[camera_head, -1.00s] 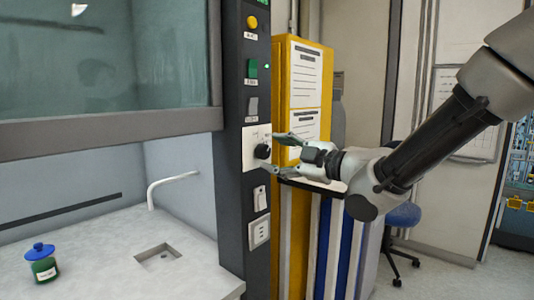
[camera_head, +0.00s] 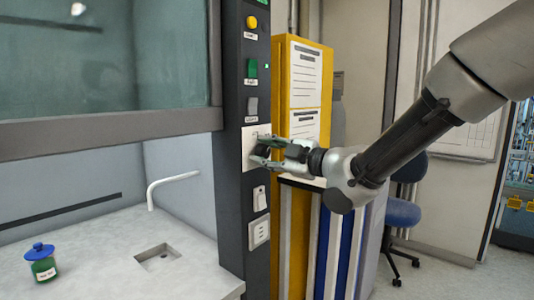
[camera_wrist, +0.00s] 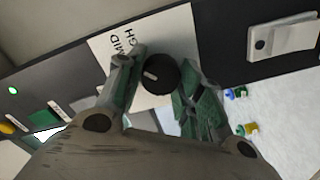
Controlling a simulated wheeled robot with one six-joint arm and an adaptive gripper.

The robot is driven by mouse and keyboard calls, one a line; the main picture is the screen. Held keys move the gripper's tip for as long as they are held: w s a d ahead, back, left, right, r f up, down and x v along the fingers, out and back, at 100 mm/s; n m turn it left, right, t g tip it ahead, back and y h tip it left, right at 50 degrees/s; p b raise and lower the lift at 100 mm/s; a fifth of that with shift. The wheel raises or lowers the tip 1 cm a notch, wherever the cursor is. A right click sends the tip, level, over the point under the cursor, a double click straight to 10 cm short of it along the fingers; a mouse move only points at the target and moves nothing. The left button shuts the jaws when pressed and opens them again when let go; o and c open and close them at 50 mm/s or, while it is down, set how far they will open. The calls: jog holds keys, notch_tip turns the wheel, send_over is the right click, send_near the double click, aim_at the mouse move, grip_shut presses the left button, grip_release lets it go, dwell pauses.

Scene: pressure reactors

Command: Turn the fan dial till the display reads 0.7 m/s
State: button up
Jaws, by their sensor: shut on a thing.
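The fan dial (camera_wrist: 161,75) is a round black knob with a pale pointer mark, on a white plate (camera_wrist: 112,48) with letters reading "MID" and "GH" in the wrist view. My gripper (camera_wrist: 160,78) has its two fingers on either side of the dial, shut on it. In the head view my gripper (camera_head: 262,152) reaches the white plate from the right and mostly hides the dial. The display's reading cannot be made out in either view; only a green glow shows at the panel's top edge in the head view.
The dark panel (camera_head: 232,190) also carries a yellow button (camera_head: 252,22), a green switch (camera_head: 252,68), a grey switch (camera_head: 252,106) and outlets (camera_head: 259,233) below. A blue-lidded jar (camera_head: 41,265) stands on the bench at left. A yellow cabinet (camera_head: 283,90) stands close behind my gripper.

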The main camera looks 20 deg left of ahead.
jog(key=m, duration=0.4)
jog(key=shift+m, duration=2.4)
jog(key=o, duration=1)
jog(key=shift+d, duration=0.1)
jog(key=v, duration=1.2)
